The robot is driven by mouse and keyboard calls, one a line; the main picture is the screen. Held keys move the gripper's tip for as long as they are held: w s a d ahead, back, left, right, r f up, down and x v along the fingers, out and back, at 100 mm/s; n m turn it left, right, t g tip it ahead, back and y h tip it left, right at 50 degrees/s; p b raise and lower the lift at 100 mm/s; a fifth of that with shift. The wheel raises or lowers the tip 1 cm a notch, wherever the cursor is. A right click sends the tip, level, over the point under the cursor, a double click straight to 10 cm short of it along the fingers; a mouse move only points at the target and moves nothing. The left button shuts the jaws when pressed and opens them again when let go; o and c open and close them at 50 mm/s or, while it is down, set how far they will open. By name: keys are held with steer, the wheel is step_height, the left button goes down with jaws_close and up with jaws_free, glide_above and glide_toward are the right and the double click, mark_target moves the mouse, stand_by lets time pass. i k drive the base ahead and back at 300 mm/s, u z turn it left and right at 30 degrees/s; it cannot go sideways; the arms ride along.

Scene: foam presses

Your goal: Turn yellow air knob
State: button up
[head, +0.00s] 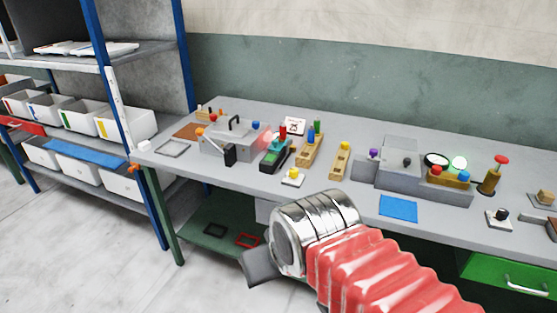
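Several yellow-topped parts show on the grey workbench (330,200), and I cannot tell which is the air knob. One is a yellow knob (293,172) on a small white base near the front edge.
A grey press box (228,143) with a handle and a red glow stands left on the bench. A blue mat (398,208) lies near the front edge. A blue-framed shelf (93,60) stands left.

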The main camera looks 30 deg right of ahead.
mark_target(294, 172)
steer(key=z, duration=0.35)
steer(key=i, duration=1.15)
steer(key=z, duration=0.6)
